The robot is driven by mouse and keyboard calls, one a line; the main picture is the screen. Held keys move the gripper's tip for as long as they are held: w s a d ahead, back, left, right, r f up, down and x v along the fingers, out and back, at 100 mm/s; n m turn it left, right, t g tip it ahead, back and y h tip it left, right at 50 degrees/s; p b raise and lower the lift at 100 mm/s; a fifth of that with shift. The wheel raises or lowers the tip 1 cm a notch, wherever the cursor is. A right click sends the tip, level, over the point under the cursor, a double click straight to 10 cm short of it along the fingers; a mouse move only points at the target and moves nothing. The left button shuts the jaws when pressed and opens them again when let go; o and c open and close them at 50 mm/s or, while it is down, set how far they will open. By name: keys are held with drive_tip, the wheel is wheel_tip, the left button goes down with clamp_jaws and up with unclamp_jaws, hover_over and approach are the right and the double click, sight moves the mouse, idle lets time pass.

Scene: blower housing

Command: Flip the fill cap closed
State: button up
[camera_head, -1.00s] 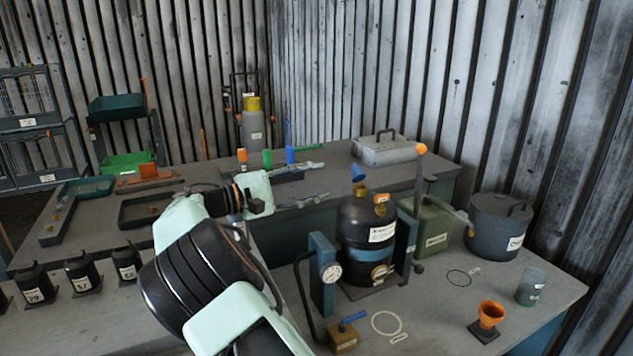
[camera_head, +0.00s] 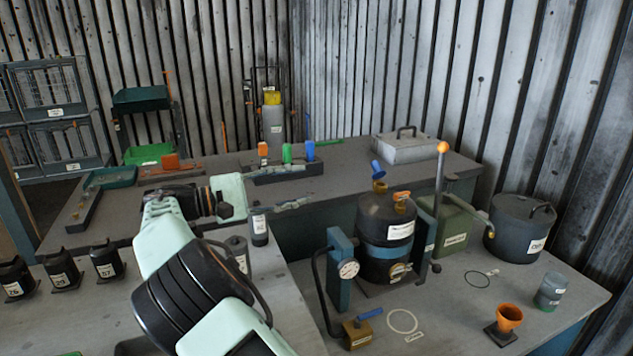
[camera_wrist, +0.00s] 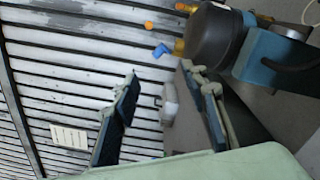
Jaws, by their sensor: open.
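The black tank (camera_head: 385,222) stands on the near bench at right of centre, with a blue band round its lower part. At its top back is a brass filler neck (camera_head: 380,186) with a blue cap (camera_head: 377,170) tilted up, open. In the wrist view the blue cap (camera_wrist: 161,50) shows beside the brass neck (camera_wrist: 179,47), beyond the fingertips. My gripper (camera_wrist: 160,76) is open, its two fingers spread and nothing between them. In the head view my arm reaches from the bottom to left of the tank, and the gripper is apart from the cap.
An orange cap (camera_head: 401,197) sits on the tank's front top. A blue stand with a gauge (camera_head: 348,269) is left of the tank. A lever with an orange knob (camera_head: 442,147) rises at right. A green can (camera_head: 456,228) and dark pot (camera_head: 520,228) stand further right.

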drive_tip(key=shift+v, duration=1.1)
drive_tip(key=shift+c, duration=0.3)
